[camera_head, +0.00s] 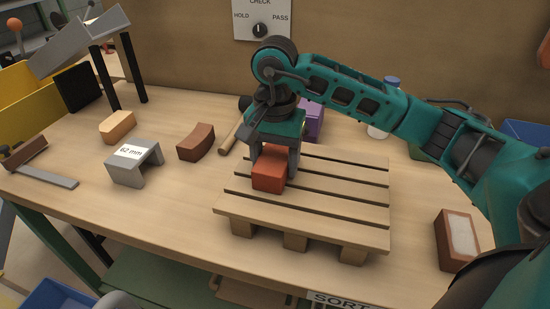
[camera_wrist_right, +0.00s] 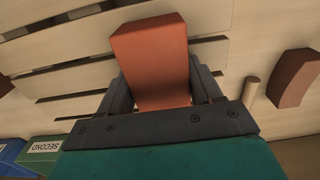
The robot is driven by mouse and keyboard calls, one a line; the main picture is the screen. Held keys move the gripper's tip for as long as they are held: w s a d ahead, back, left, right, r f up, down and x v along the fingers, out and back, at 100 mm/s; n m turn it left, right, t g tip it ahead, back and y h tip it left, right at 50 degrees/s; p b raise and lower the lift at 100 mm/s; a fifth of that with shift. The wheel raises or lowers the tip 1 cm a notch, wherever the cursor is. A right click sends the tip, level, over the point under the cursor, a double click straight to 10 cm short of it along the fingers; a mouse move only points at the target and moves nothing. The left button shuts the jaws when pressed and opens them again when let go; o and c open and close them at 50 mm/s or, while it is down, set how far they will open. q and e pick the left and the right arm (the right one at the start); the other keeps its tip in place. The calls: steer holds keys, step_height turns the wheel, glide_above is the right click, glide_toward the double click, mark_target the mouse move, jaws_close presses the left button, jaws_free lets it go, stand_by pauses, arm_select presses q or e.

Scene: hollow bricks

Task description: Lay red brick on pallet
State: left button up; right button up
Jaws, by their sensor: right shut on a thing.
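The red brick (camera_head: 268,178) is between the fingers of my right gripper (camera_head: 275,158), which is shut on it. In the head view the brick is over the back left part of the wooden pallet (camera_head: 345,200). Whether it touches the slats I cannot tell. In the right wrist view the red brick (camera_wrist_right: 150,55) sticks out from between the dark fingers, with the pallet slats (camera_wrist_right: 60,45) behind it. My left gripper is not in view.
A grey 62 mm gauge (camera_head: 134,165), a curved brown brick (camera_head: 196,142) and a tan brick (camera_head: 118,127) stand left of the pallet. A brown brick with a pale face (camera_head: 457,238) is at the right. A purple object (camera_head: 312,120) is behind the pallet. The other slats are bare.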

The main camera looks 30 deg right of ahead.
mark_target(275, 156)
steer(key=o, duration=1.5)
step_height(275, 156, up, 12)
steer(key=shift+r+p, duration=0.15)
steer(key=shift+p, duration=1.1)
